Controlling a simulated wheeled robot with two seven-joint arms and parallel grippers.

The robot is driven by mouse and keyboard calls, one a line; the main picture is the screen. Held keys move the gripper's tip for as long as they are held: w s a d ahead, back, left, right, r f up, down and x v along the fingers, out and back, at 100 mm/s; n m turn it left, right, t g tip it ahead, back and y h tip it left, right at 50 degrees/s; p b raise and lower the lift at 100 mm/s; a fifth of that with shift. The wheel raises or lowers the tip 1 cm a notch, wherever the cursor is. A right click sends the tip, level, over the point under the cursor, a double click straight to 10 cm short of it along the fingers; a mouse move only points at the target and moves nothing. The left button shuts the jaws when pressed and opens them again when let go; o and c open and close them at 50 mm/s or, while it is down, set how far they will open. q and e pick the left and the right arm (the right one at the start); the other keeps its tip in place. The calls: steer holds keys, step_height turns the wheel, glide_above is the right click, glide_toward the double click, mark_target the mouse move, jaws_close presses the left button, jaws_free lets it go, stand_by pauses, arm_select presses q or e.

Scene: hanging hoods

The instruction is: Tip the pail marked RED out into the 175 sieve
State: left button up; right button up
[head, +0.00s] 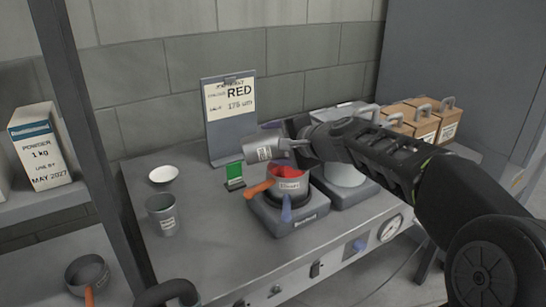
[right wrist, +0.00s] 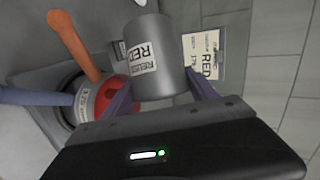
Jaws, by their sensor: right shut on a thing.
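My right gripper (head: 298,146) is shut on a grey pail (head: 256,150) and holds it in the air, tipped over, above a small pot-like sieve (head: 290,188). The pail's label reads RED in the right wrist view (right wrist: 172,50), where the gripper fingers (right wrist: 160,92) are on both sides of it. The sieve has an orange and a blue handle, a label too small to read surely, and red contents (head: 285,172). It sits on a dark square base. The inside of the pail is hidden.
A card on a stand (head: 230,100) reads RED and 175. A grey labelled cup (head: 163,221) and a white bowl (head: 163,174) stand at left. Boxes (head: 425,120) are at back right.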

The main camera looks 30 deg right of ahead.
steer(key=shift+d+f+m+t+y+b, duration=0.25)
steer(key=shift+f+m+b, duration=0.2)
steer(key=shift+b, duration=0.45)
arm_select(q)
steer(key=shift+f+b, duration=0.45)
steer(key=shift+f, duration=1.45)
arm_select(e)
steer(key=shift+r+m+y, duration=0.15)
steer(key=shift+m+y, duration=0.1)
arm_select(q)
steer(key=shift+r, duration=0.15)
